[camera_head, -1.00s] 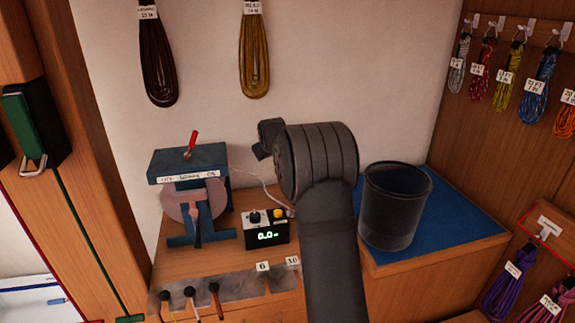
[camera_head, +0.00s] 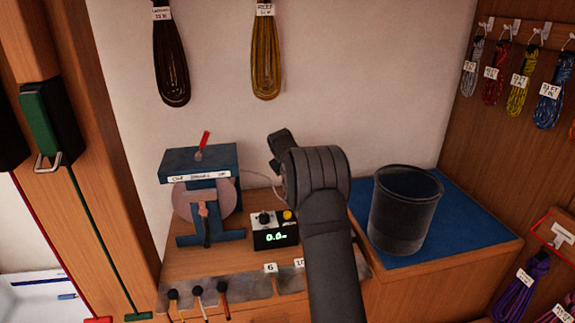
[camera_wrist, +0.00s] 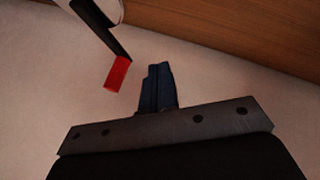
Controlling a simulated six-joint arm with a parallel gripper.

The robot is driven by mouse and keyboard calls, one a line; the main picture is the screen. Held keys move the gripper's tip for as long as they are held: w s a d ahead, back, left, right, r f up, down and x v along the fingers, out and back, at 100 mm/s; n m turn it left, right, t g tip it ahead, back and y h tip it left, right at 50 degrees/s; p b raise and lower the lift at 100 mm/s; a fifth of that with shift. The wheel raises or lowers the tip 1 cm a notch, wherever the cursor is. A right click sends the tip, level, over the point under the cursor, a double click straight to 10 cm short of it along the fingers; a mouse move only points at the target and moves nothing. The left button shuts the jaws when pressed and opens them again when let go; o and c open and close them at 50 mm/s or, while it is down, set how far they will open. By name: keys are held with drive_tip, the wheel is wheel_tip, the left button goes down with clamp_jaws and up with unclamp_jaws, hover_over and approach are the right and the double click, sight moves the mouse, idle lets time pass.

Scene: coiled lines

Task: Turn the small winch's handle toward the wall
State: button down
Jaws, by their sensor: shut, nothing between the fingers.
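The small winch (camera_head: 222,236) stands on the wooden bench by the pale wall, with a blue frame and a pinkish drum. A red-tipped lever (camera_head: 206,138) sticks up from its top, leaning slightly right. A second, short handle (camera_head: 203,211) hangs at the drum's front. My gripper (camera_head: 277,143) is shut and empty, in the air to the right of the winch and apart from it. Its dark blue fingertips (camera_wrist: 158,70) are together in the wrist view. A red tip (camera_wrist: 117,72) on a dark bar shows to their left, apart from them; I cannot tell surely what it belongs to.
A control box (camera_head: 274,232) with a display and a cable sits right of the winch. A dark bucket (camera_head: 404,210) stands on a blue mat (camera_head: 458,221). Coiled lines (camera_head: 265,50) hang on the wall above. Tools (camera_head: 198,291) hang along the bench's front edge.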

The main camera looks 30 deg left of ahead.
drive_tip(key=shift+w+d, duration=0.3)
drive_tip(key=shift+w, duration=0.65)
drive_tip(key=shift+w+d, duration=0.25)
drive_tip(key=shift+w, duration=0.7)
drive_tip(key=shift+w+d+m+h, duration=0.25)
drive_tip(key=shift+w+m+h, duration=0.45)
drive_tip(key=shift+w+m, duration=0.5)
drive_tip(key=s+a+r, duration=0.1)
drive_tip(key=s+r, duration=0.7)
drive_tip(key=s, duration=0.1)
drive_tip(key=shift+s+a, duration=0.15)
drive_tip(key=shift+a, duration=0.05)
